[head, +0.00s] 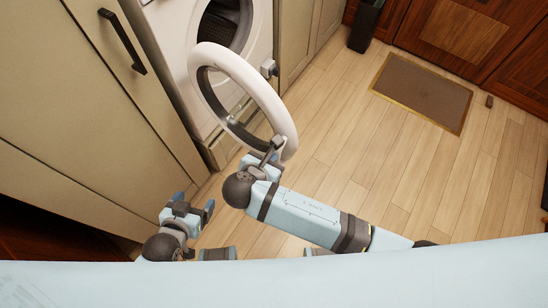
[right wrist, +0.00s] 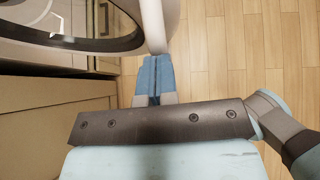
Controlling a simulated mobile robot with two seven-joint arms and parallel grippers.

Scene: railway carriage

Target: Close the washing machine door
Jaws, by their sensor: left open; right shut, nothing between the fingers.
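The white washing machine (head: 180,25) is built in between cabinets at the top of the head view, with its dark drum showing. Its round door (head: 213,56), a white ring with a dark inner rim, stands swung wide open into the room. My right gripper (head: 273,147) is at the ring's near lower end. In the right wrist view its blue fingers (right wrist: 153,72) are shut and empty, their tips at the door's white edge (right wrist: 152,25); I cannot tell whether they touch. My left gripper (head: 194,205) is open and empty, low by the cabinet, away from the door.
A tall beige cabinet (head: 75,110) with a black handle stands close on the left. More cabinets (head: 300,35) are right of the machine. The wooden floor (head: 350,150) is clear to the right, up to a brown mat (head: 422,92). A dark bin (head: 366,25) stands behind.

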